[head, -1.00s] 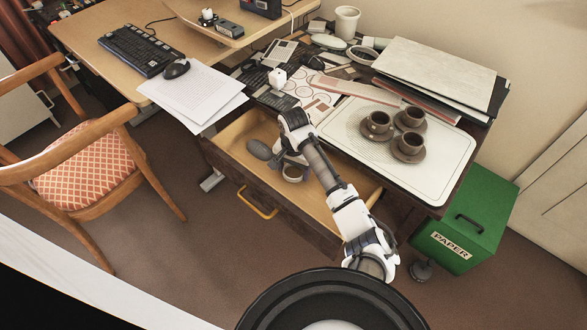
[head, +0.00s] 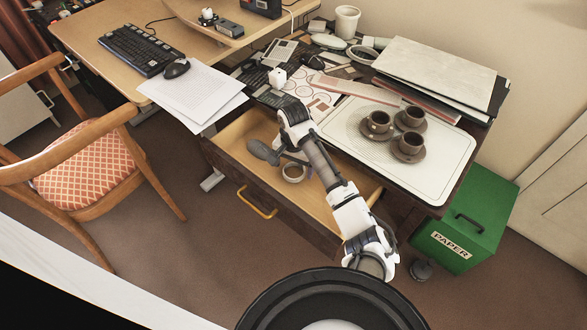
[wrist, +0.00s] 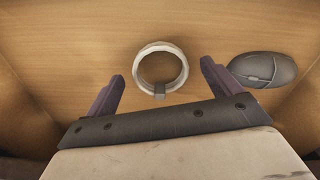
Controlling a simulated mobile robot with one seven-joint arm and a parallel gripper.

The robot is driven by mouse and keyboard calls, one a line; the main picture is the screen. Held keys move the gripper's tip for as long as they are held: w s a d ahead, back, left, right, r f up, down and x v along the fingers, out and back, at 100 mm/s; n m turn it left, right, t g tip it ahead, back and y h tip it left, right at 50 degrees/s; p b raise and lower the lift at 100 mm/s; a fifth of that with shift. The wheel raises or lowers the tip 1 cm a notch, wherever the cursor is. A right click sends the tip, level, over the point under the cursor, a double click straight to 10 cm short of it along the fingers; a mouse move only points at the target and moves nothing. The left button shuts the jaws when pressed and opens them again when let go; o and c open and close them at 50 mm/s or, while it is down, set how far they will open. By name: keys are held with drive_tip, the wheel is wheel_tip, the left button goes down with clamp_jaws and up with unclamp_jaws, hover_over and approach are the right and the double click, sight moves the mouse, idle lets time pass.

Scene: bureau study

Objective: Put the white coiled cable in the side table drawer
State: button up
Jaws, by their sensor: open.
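The white coiled cable (head: 293,173) lies flat on the bottom of the open side table drawer (head: 240,133). In the wrist view the cable (wrist: 160,68) is a pale ring with a small grey clip at its lower edge. My gripper (wrist: 162,70) is open, with its two dark fingers apart on the left and right of the ring, not touching it. In the head view my gripper (head: 284,158) is low over the drawer, beside the cable, and its fingers are partly hidden by the wrist.
A grey computer mouse (wrist: 262,70) lies in the drawer right of the cable. Above the drawer, the cluttered top holds a white tray (head: 455,150) with three brown cups. A green paper bin (head: 480,225) stands at right, a wooden chair (head: 75,150) at left.

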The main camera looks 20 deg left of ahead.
sight(293, 170)
wheel_tip(293, 170, up, 10)
drive_tip(key=p, duration=0.1)
drive_tip(key=shift+r, duration=0.25)
